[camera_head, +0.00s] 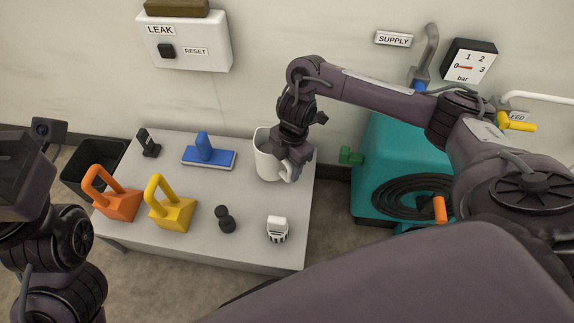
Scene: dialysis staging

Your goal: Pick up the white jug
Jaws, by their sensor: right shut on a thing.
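The white jug (265,163) stands upright on the grey table, near its back right edge. My right gripper (289,172) is at the right side of the jug, pointing down, and is shut on it where its handle shows. The gripper and wrist hide part of the jug's right side and rim. My left arm shows at the left edge of the view, but its fingertips do not show.
The table (262,253) also holds an orange handled block (117,204), a yellow handled block (174,213), a blue-handled tool (208,155), a black dumbbell-shaped thing (225,218), a small white item (277,229) and a black item (148,143). A teal machine (375,165) stands at right.

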